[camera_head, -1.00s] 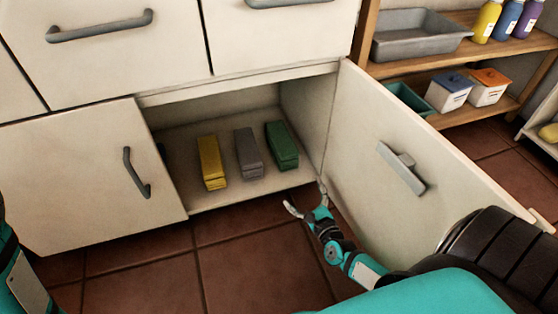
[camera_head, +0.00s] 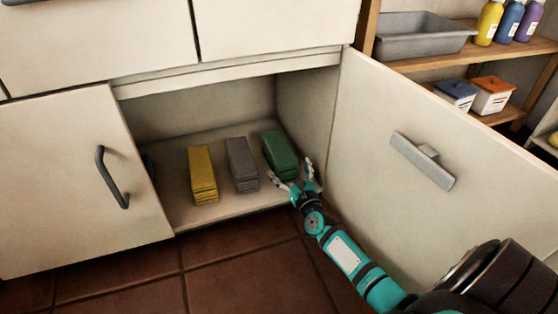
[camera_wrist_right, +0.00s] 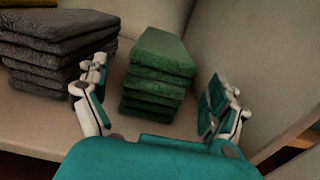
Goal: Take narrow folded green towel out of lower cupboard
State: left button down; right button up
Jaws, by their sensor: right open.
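The narrow folded green towel (camera_head: 279,152) lies on the floor of the open lower cupboard, at the right of a row of folded towels. In the right wrist view the green towel (camera_wrist_right: 158,72) shows as a stack of several folds, between and beyond the fingertips. My right gripper (camera_head: 292,181) is open and empty at the cupboard's front edge, just in front of the green towel. In the right wrist view its fingers (camera_wrist_right: 158,90) stand apart on either side of the towel's near end; I cannot tell whether they touch it. My left gripper is not in view.
A grey folded towel (camera_head: 242,163) lies left of the green one, and a yellow one (camera_head: 202,173) further left. The open cupboard door (camera_head: 400,140) stands right of my right arm. Another door (camera_head: 75,190) is at left. Shelves (camera_head: 450,60) stand behind.

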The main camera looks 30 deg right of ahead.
aim_at(283, 158)
jog(key=b+x, duration=0.2)
jog(key=x, duration=0.2)
jog(key=shift+w+b, duration=0.3)
jog(key=shift+w, duration=0.05)
jog(key=shift+w+d+r, duration=0.1)
jog(key=shift+w, duration=0.4)
jog(key=shift+r, duration=0.1)
jog(key=c, duration=1.3)
